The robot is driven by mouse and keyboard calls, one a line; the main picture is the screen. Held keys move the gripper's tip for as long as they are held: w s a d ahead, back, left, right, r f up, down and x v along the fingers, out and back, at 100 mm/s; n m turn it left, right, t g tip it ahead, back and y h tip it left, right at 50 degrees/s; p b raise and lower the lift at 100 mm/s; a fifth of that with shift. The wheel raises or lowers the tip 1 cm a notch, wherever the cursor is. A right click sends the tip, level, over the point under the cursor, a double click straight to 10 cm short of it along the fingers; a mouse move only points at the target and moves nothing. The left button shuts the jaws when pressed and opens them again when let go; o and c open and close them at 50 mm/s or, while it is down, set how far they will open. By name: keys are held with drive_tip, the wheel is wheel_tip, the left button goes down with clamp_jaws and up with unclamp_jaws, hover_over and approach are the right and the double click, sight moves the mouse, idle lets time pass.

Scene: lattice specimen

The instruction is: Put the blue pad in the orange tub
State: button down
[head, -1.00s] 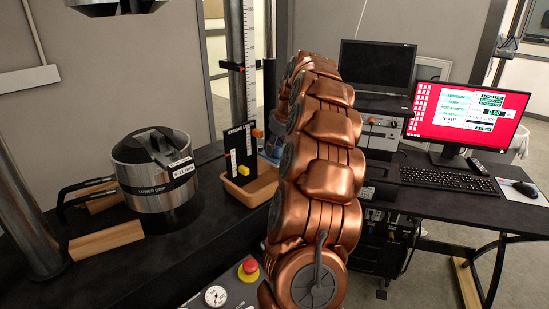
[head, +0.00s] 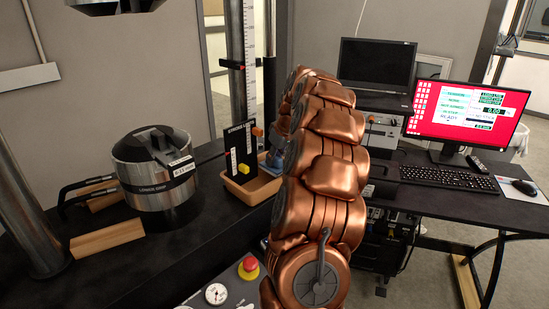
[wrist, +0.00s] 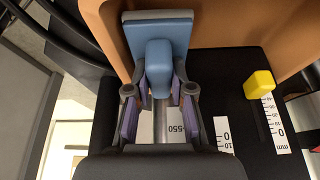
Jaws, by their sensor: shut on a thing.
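The blue pad (wrist: 160,32) is a flat square plate with a rounded blue grip block (wrist: 158,66). My gripper (wrist: 159,88) is shut on that block in the wrist view, with the plate beyond the fingertips. The orange tub (head: 240,193) stands on the dark bench in the head view, left of my arm. Its orange wall (wrist: 238,32) also shows behind the pad in the wrist view. In the head view my arm hides most of the gripper, and a bluish part shows at the tub's back right. I cannot tell whether the pad touches the tub.
A black panel with scales (head: 239,149) stands upright at the tub, with a yellow knob (wrist: 259,84) close to the gripper's right. A steel cylinder labelled lower grip (head: 157,175) and a wooden block (head: 106,238) are to the left. A monitor (head: 467,112) stands right.

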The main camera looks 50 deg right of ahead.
drive_tip(key=shift+f+b, duration=0.3)
drive_tip(key=shift+f, duration=0.15)
drive_tip(key=c, duration=1.3)
unclamp_jaws()
drive_tip(key=shift+s+r+p, duration=0.1)
drive_tip(key=shift+r+p, duration=0.35)
drive_tip(key=shift+r, duration=0.45)
drive_tip(key=b+v, duration=0.2)
drive_tip(key=v, duration=0.9)
drive_tip(key=shift+r, duration=0.2)
drive_tip(key=shift+a, duration=0.1)
